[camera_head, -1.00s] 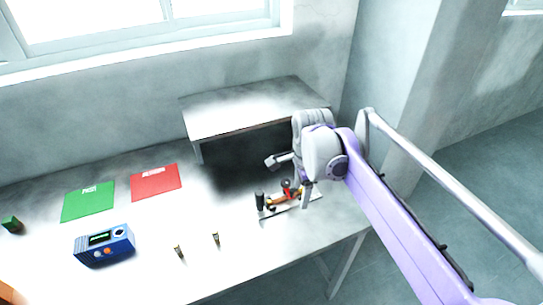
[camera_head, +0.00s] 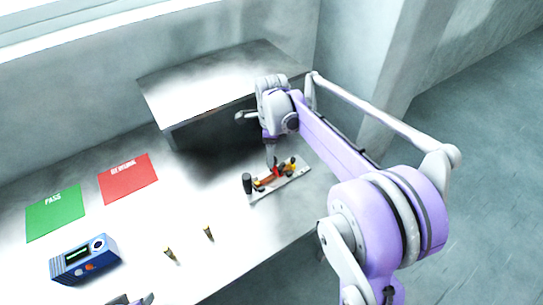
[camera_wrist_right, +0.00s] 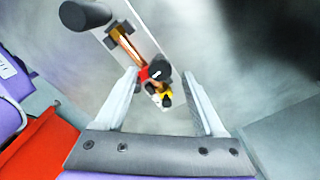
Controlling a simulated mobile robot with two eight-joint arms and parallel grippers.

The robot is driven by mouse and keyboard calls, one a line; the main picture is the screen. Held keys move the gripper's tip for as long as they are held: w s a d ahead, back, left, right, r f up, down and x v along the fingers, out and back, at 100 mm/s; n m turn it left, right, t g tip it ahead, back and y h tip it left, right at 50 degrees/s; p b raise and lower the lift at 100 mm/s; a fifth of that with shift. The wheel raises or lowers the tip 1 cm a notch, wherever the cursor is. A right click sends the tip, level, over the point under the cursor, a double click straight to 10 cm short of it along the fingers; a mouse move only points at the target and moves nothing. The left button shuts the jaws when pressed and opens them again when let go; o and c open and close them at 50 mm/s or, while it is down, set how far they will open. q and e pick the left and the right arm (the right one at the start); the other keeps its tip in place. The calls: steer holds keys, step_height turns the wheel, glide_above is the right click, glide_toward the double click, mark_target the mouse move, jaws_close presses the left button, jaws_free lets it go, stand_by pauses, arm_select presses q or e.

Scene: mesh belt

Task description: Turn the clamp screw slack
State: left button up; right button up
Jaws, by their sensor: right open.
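A small fixture sits near the right end of the bench: a pale plate (camera_head: 296,181) with a black cylinder (camera_head: 247,184) at its left end and red, orange and yellow parts on it. The wrist view shows the plate (camera_wrist_right: 151,22), the black cylinder (camera_wrist_right: 84,14), an orange bar (camera_wrist_right: 126,46) and a round black knob (camera_wrist_right: 158,74) beside red and yellow parts. Which part is the clamp screw I cannot tell for certain. My right gripper (camera_head: 257,137) is open above and behind the fixture; in the wrist view the knob shows between its fingers (camera_wrist_right: 165,87). Grey tips, probably my left gripper (camera_head: 131,299), show at the bottom edge.
A raised shelf (camera_head: 215,82) stands behind the fixture. A red mat (camera_head: 128,183) and a green PASS mat (camera_head: 55,216) lie to the left. A blue meter (camera_head: 84,259) stands in front of them. Two small pegs (camera_head: 170,256) (camera_head: 209,233) stand near the front edge.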

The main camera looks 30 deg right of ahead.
steer(key=shift+f, duration=1.05)
jaws_close()
